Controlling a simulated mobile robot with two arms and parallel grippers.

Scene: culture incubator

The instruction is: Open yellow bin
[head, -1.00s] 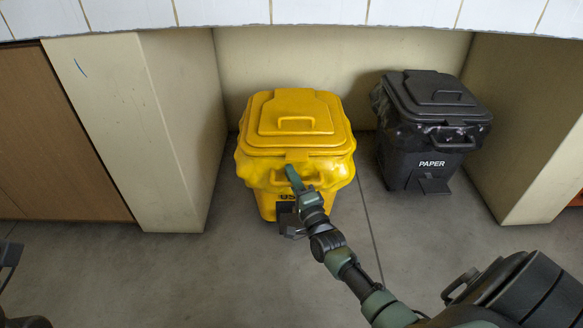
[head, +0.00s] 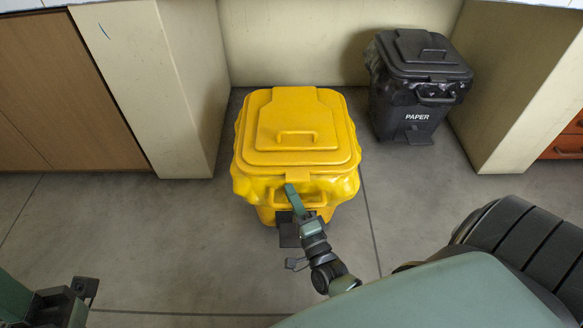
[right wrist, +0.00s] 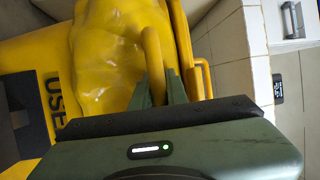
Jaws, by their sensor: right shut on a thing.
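The yellow bin (head: 297,108) stands upright on the floor in the middle of the head view, its lid shut and a yellow bag bulging out below the rim. My right gripper (head: 293,193) is at the bin's front, shut on the front handle (head: 314,202). In the right wrist view the yellow handle (right wrist: 154,55) passes between the fingers (right wrist: 158,88), with the wrinkled bag (right wrist: 110,60) beside it. A dark pedal (head: 287,234) shows low at the bin's front. My left gripper (head: 82,292) is at the lower left, only partly in view.
A black PAPER bin (head: 420,92) stands in the recess at the back right. Cream panels (head: 150,90) flank the recess, with a wooden cabinet (head: 60,90) at the left. Grey floor (head: 150,225) is free left of the yellow bin.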

